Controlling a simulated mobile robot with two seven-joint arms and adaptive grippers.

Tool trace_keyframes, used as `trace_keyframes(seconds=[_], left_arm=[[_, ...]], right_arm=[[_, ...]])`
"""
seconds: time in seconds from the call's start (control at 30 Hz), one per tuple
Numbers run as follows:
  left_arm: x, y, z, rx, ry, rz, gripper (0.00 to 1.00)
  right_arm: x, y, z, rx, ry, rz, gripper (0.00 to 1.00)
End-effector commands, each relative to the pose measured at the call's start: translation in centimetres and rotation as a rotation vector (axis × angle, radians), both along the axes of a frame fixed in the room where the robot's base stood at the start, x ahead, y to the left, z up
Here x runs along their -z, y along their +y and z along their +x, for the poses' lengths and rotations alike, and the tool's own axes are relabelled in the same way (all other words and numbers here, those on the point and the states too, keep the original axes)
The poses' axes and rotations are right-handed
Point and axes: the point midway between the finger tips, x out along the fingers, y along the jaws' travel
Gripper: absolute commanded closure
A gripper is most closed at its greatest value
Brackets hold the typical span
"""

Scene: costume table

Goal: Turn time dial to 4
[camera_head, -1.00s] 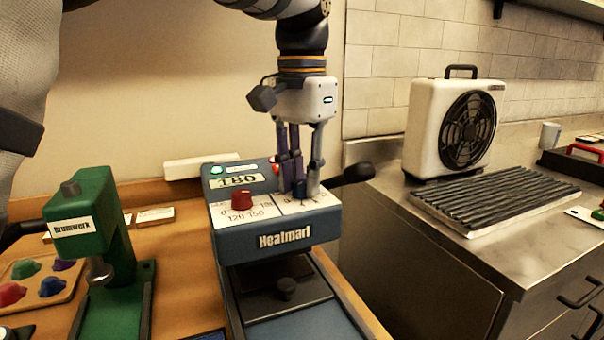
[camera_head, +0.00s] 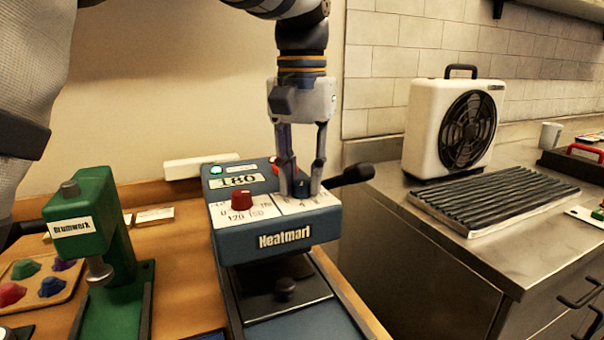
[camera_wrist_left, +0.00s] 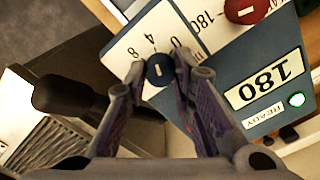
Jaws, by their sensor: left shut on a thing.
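The blue-grey Heatmart press (camera_head: 280,232) stands on the wooden table in the head view, its display reading 180. The dark blue time dial (camera_head: 301,188) is on the right of its top panel. My left gripper (camera_head: 301,186) points straight down and is shut on this dial. In the left wrist view the dial (camera_wrist_left: 159,71) sits between the fingertips, with a pale pointer line and the printed numbers 0, 4 and 8 near it. The fingers partly hide the scale. The red dial (camera_head: 242,200) is left of it. My right gripper is not in view.
A black lever (camera_head: 352,174) sticks out right of the press. A green Brumwerk press (camera_head: 95,250) and a tray of coloured pieces (camera_head: 22,296) are at left. A fan unit (camera_head: 452,125) and a ribbed rack (camera_head: 495,192) stand on the steel counter.

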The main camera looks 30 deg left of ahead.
Motion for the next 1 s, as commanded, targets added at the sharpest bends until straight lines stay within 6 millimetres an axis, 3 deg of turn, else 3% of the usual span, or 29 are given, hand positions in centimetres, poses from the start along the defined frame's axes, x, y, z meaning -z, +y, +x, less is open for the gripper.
trace_keyframes(seconds=[0.2, 0.23, 0.3, 0.33, 0.67, 0.77, 1.0], left_arm=[[0.0, 0.0, 0.0, 0.0, -0.002, 0.001, 1.0], [0.0, 0.0, 0.0, 0.001, -0.002, 0.001, 0.75], [0.0, 0.0, 0.0, 0.001, -0.002, 0.001, 0.59], [0.0, 0.0, 0.0, 0.001, -0.001, 0.001, 0.56], [-0.5, 0.0, 0.0, 0.001, -0.002, 0.0, 0.56], [-2.4, 0.0, 0.1, 0.002, -0.006, 0.0, 0.56], [-8.9, 0.1, 0.2, 0.002, -0.004, 0.001, 0.56]], right_arm=[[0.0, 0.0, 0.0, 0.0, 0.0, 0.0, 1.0], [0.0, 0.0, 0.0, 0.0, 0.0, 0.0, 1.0], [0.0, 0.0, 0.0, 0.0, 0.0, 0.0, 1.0], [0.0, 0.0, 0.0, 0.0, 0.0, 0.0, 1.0], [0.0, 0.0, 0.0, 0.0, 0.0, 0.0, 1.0], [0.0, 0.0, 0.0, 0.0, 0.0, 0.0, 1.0], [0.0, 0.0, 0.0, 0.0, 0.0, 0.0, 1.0]])
